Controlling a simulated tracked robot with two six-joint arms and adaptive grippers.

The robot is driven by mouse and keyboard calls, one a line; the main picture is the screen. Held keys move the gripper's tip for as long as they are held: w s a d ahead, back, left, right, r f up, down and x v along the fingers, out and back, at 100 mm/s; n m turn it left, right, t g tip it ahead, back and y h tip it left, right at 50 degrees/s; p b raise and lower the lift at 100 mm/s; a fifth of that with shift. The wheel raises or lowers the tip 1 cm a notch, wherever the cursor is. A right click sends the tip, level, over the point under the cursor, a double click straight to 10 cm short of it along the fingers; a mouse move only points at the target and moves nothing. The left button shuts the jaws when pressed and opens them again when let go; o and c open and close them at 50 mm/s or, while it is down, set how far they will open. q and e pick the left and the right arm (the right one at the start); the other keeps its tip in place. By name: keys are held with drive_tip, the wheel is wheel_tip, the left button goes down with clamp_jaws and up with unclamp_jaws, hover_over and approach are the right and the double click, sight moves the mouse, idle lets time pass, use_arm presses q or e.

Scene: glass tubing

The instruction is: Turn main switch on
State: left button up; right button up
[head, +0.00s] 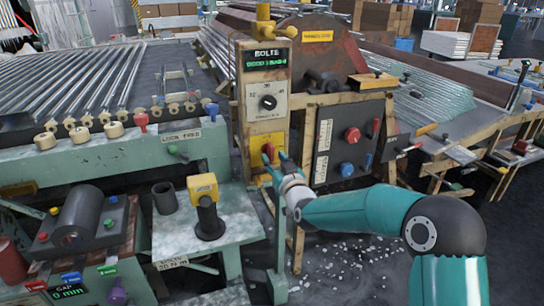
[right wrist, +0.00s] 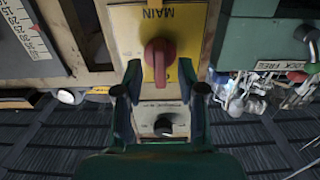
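The main switch is a red knob (right wrist: 160,53) on a yellow plate (right wrist: 187,17) marked MAIN, upside down in the right wrist view. In the head view the red knob (head: 268,150) shows low on the tan control column. My right gripper (right wrist: 160,68) is open, with one fingertip on each side of the knob and a visible gap on both sides. In the head view the right gripper (head: 278,163) is close in front of the yellow plate and partly covers it. My left gripper is not in view.
A black dial (head: 268,102) and the BOLTS display (head: 265,58) are higher on the column. The green LOCK FREE bench (head: 110,160) is to the left.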

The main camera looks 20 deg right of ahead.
drive_tip(key=shift+w, duration=1.1)
drive_tip(key=shift+c, duration=0.3)
drive_tip(key=shift+a, duration=0.1)
clamp_jaws()
